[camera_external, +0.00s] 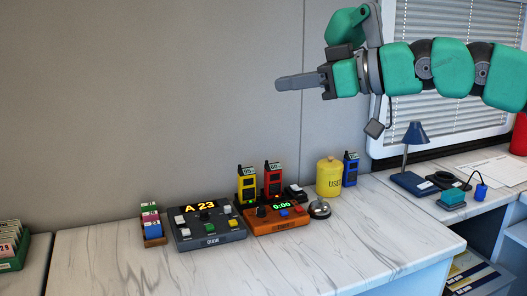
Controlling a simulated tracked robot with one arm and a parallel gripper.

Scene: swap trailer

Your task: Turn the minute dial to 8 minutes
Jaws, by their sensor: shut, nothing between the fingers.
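An orange timer box (276,222) stands on the marble-patterned counter, with a green display (282,206) that reads 0:00. A dark knob (261,211) sits at the left of its top face, and a blue button (284,212) is beside it. The marks around the knob are too small to read. My gripper (281,83) is up in the air above the counter, well clear of the timer, pointing left. Its fingers are together and hold nothing.
A dark queue panel (209,240) showing A 23 stands left of the timer. Yellow (247,184) and red (272,179) handsets stand behind it. A round silver bell (320,208) and a yellow canister (329,178) are at right. The counter's front (350,262) is clear.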

